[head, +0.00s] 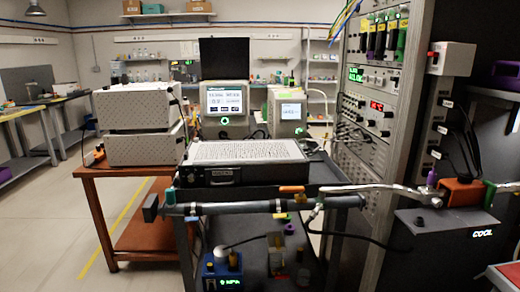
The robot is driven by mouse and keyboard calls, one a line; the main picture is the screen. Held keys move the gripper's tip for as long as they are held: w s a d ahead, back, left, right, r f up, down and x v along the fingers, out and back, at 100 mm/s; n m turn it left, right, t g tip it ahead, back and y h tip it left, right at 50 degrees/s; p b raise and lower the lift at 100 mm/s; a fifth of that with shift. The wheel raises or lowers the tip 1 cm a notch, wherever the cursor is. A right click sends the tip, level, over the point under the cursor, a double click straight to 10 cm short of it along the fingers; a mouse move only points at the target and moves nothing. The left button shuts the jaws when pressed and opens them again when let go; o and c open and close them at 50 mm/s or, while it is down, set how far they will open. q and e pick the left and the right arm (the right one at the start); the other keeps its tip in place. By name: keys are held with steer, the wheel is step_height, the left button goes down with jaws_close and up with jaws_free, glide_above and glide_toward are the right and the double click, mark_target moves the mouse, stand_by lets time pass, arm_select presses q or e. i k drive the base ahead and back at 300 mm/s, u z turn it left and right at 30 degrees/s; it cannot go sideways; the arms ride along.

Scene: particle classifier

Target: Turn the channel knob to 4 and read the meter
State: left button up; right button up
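A tall electronics rack (404,90) stands at the right, with panels carrying several small knobs, a green display (356,75) and a red display (377,106). I cannot tell which knob is the channel knob, and no channel number is legible. Two meter-like boxes with lit screens stand at the back centre: a larger one (224,99) and a smaller one (290,112). Their digits are too small to read surely. Neither of my grippers shows in the head view.
A dark cart with a perforated-top box (249,152) stands in front, with a grey horizontal bar (250,208) across its near side. Two stacked white boxes (139,107) sit on a brown table (97,172) at left. A black unit marked COOL (430,220) is at right. Floor at left is clear.

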mark_target(369, 122)
steer(key=u, duration=1)
steer(key=i, duration=1.4)
steer(key=z, duration=2.35)
